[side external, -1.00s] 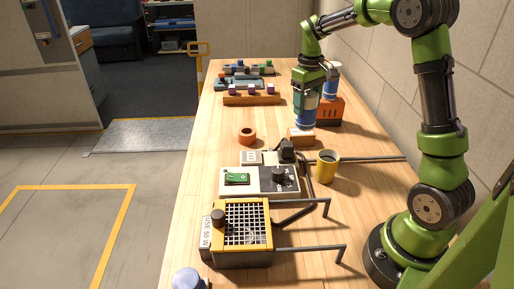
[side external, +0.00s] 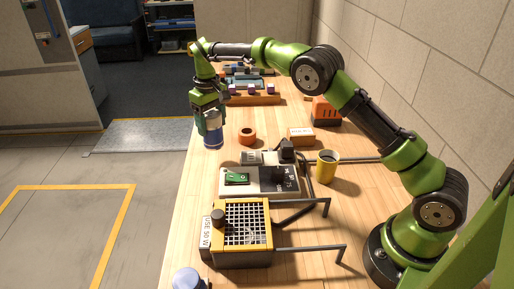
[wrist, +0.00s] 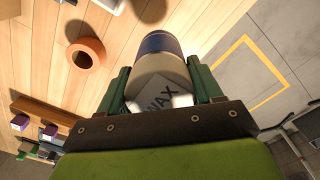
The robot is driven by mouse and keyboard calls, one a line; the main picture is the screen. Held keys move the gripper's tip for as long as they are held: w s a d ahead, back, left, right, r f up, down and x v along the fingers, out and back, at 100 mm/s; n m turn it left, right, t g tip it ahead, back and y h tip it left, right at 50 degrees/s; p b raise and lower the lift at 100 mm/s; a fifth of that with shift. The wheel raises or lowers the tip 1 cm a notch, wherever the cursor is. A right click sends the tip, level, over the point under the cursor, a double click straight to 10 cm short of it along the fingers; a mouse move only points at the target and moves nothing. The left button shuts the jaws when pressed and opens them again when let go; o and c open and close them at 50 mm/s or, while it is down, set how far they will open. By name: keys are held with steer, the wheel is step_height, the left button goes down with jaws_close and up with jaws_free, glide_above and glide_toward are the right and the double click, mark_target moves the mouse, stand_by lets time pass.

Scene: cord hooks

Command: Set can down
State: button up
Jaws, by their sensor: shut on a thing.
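My gripper (side external: 210,128) is shut on a can (side external: 213,141) near the left edge of the wooden bench (side external: 203,185). In the side view only the can's blue lower part shows below the fingers. In the wrist view the can (wrist: 158,62) sits between both green fingers, with a pale body, a blue band and a label reading WAX.
An orange-brown ring (side external: 247,136) stands just right of the can. A grey board with a green piece (side external: 237,178), a yellow mug (side external: 327,166) and a yellow grille box (side external: 243,228) are nearer. A small labelled block (side external: 301,136) and orange box (side external: 326,112) stand right.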

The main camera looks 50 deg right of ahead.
mark_target(213, 138)
steer(key=shift+f, duration=2.85)
steer(key=shift+f, duration=0.1)
steer(key=o, duration=1.3)
steer(key=shift+f, duration=0.1)
steer(key=shift+c, duration=0.2)
